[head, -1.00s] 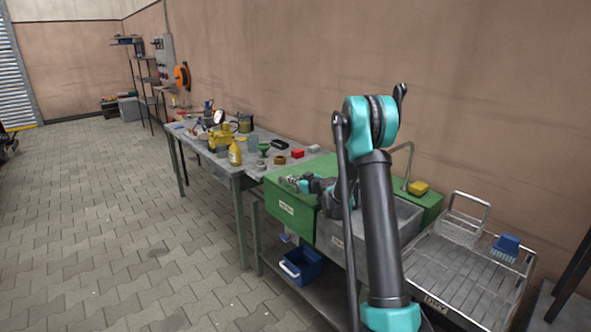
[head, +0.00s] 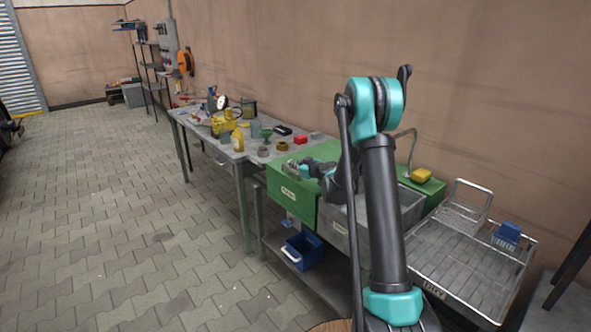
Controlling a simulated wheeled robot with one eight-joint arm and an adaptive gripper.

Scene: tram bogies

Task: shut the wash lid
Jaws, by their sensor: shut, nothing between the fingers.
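The wash station is a green unit (head: 287,200) with a label on its front, standing beside the end of the workbench. To its right is a grey basin (head: 345,232), open at the top where I can see it. I cannot clearly tell the lid from the rest of the green top. My gripper (head: 291,169) is shut and empty, low over or at the green top on the left. It is small in the picture, and I cannot tell whether it touches. My arm hides part of the basin and the green edge behind it.
A faucet (head: 411,150) and yellow sponge (head: 421,175) are at the back of the basin. A drain rack (head: 462,262) with a wire basket (head: 464,212) and blue brush (head: 507,234) is at right. A cluttered workbench (head: 238,157) adjoins at left. A blue bin (head: 304,251) sits below.

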